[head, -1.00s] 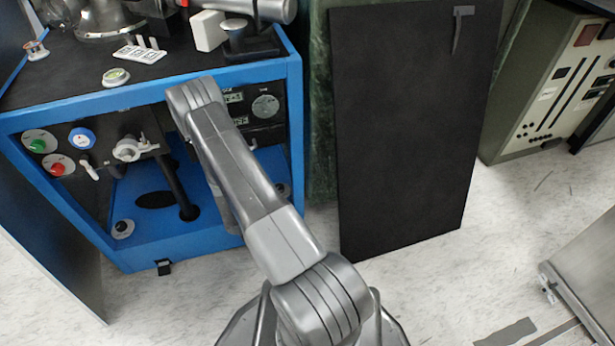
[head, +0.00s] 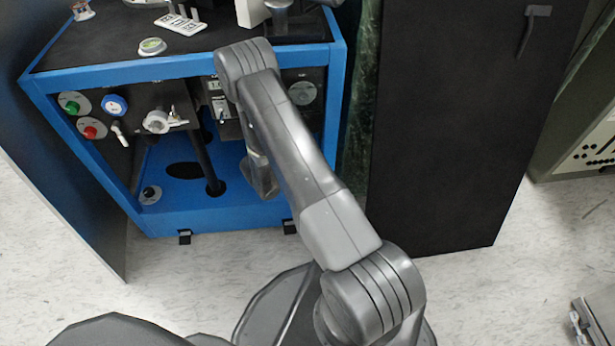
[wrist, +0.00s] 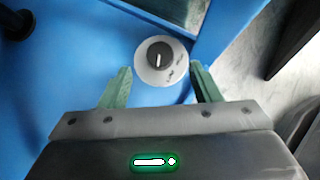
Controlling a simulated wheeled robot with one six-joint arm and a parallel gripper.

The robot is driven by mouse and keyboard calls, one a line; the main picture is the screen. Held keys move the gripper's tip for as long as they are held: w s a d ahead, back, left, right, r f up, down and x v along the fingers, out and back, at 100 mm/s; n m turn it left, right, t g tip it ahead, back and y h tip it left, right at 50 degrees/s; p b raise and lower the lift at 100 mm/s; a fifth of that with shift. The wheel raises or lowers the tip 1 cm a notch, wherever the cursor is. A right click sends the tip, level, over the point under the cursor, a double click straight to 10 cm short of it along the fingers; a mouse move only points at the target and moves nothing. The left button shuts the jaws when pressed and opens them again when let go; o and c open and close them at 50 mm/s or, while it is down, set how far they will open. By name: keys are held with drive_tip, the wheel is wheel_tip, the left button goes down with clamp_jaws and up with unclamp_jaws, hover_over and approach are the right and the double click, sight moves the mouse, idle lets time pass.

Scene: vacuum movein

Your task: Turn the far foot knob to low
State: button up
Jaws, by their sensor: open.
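A foot knob (wrist: 158,52) shows in the wrist view, a dark round knob with a white pointer line on a pale round dial. The pointer line is near upright in the picture. Small marks sit at the dial's lower right, too small to read. My gripper (wrist: 160,70) is open, its two green fingers on either side of the dial's lower part and apart from the knob. In the head view my arm hides this knob. Another foot knob (head: 150,194) is at the left of the blue cabinet's floor (head: 190,215). I cannot tell from the labels which setting is selected.
The blue cabinet frame (head: 335,100) and its black top stand close around my arm. A dark post (head: 208,165) and black opening are on the cabinet floor. A black panel (head: 460,120) stands at the right. The pale floor in front is partly clear.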

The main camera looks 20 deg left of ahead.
drive_tip(key=b+x, duration=0.1)
drive_tip(key=x, duration=0.5)
drive_tip(key=c, duration=1)
drive_tip(key=shift+f+n+b, duration=0.2)
drive_tip(key=shift+n+b, duration=0.1)
drive_tip(key=shift+b, duration=0.6)
drive_tip(key=n+y+b, duration=0.1)
drive_tip(key=b, duration=0.1)
drive_tip(key=shift+d+n+t+y+b, duration=0.1)
drive_tip(key=shift+n+t+y+b, duration=0.2)
drive_tip(key=shift+n+y+b, duration=0.1)
drive_tip(key=shift+r+n+y+b, duration=0.2)
drive_tip(key=shift+n+y+b, duration=0.4)
drive_tip(key=shift+n+y, duration=0.3)
drive_tip(key=o, duration=1)
drive_tip(key=shift+s, duration=0.1)
